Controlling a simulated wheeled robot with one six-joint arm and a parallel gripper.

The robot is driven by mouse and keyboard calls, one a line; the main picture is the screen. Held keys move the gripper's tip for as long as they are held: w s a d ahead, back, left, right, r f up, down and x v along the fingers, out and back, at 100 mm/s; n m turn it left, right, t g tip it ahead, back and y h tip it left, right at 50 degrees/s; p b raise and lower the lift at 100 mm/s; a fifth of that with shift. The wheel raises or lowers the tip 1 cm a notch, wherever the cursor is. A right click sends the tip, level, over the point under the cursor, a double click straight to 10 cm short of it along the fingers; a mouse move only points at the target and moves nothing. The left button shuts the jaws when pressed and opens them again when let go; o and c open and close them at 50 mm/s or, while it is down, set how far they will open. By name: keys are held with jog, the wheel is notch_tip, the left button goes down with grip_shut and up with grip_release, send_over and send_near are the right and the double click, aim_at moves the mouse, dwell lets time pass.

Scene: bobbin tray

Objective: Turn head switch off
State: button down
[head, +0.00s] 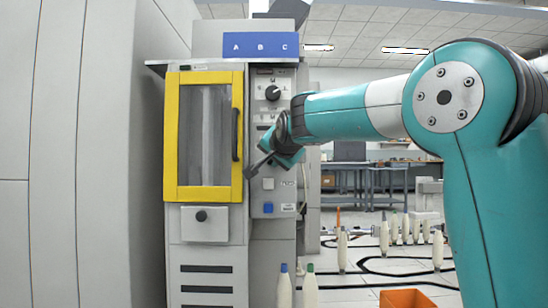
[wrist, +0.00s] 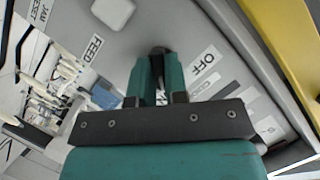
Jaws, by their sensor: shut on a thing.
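The grey control panel (head: 286,80) of the machine carries the switches. My gripper (wrist: 158,65) is shut on a small dark switch knob (wrist: 160,50), whose top just shows between the teal fingers in the wrist view. An OFF label (wrist: 205,63) is right of the fingers and a FEED label (wrist: 95,47) is left of them. In the head view my gripper (head: 268,158) is at the panel's middle and hides the held switch. The switch's exact turn cannot be told.
A black rotary knob (head: 272,93) sits higher on the panel. A white button (head: 268,184) and a blue button (head: 268,208) are below. The yellow-framed door (head: 204,192) is close on the left. An orange bin (head: 408,298) and several bobbins (head: 384,238) stand at right.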

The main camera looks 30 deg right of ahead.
jog(key=shift+w+a+f+n+g+h+p, duration=0.1)
jog(key=shift+n+g+h+p, duration=0.75)
jog(key=shift+n+p, duration=1.6)
jog(key=shift+r+n+g+h+p, duration=0.1)
jog(key=shift+n+g+h+p, duration=0.75)
jog(key=shift+p, duration=2.95)
jog(key=shift+w+a+f+n+g+h+p, duration=0.1)
jog(key=shift+n+g+h+p, duration=0.3)
jog(key=shift+n+h+p, duration=1.55)
jog(key=shift+n+y+p, duration=0.25)
jog(key=shift+y+p, duration=0.4)
jog(key=shift+p, duration=0.6)
jog(key=c, duration=1.1)
grip_release()
jog(key=shift+d, duration=0.15)
jog(key=shift+c, duration=0.2)
